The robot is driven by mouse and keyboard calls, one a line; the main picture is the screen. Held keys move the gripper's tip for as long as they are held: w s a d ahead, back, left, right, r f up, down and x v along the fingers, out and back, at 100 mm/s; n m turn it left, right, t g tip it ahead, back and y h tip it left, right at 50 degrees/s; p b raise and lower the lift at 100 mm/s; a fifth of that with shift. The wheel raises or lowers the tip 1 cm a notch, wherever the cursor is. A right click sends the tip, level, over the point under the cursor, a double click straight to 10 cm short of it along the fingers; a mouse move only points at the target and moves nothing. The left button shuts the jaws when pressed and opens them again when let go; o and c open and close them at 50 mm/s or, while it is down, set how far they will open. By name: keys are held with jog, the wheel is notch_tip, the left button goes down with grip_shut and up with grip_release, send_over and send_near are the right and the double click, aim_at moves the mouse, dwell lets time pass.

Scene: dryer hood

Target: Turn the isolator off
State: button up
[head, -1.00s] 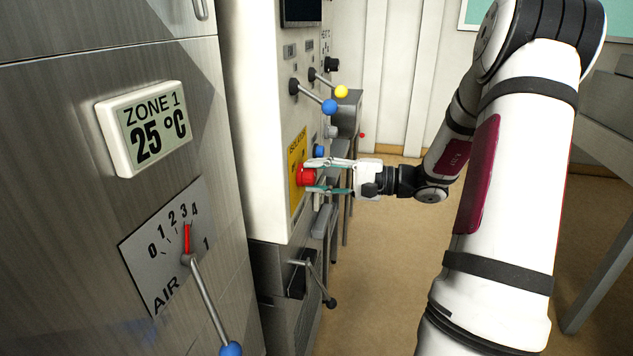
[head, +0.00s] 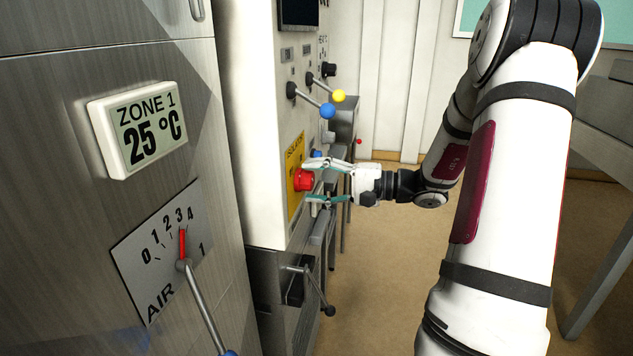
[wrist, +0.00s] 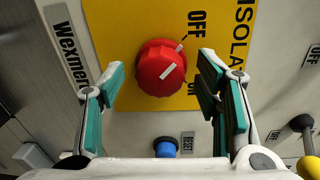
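The isolator is a red round knob (head: 303,180) on a yellow plate (head: 293,160) on the machine's side panel. In the wrist view the red knob (wrist: 155,75) shows white marks that line up toward the upper right, on the side of the OFF label (wrist: 197,24). The ON label (wrist: 192,88) is lower, partly behind a finger. My gripper (head: 316,181) is open in front of the knob. In the wrist view its teal-padded fingers (wrist: 160,88) are spread on either side of the knob, with visible gaps.
A blue button (wrist: 165,149) by a RESET label (wrist: 188,143) is close to the knob. Levers with a blue ball (head: 328,110) and a yellow ball (head: 339,96) stick out above. An AIR lever (head: 203,300) is nearer. The floor at right is partly free.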

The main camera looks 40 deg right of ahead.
jog(key=shift+s+d, duration=0.1)
jog(key=v, duration=1.1)
jog(key=shift+s+d, duration=0.2)
jog(key=shift+s, duration=0.1)
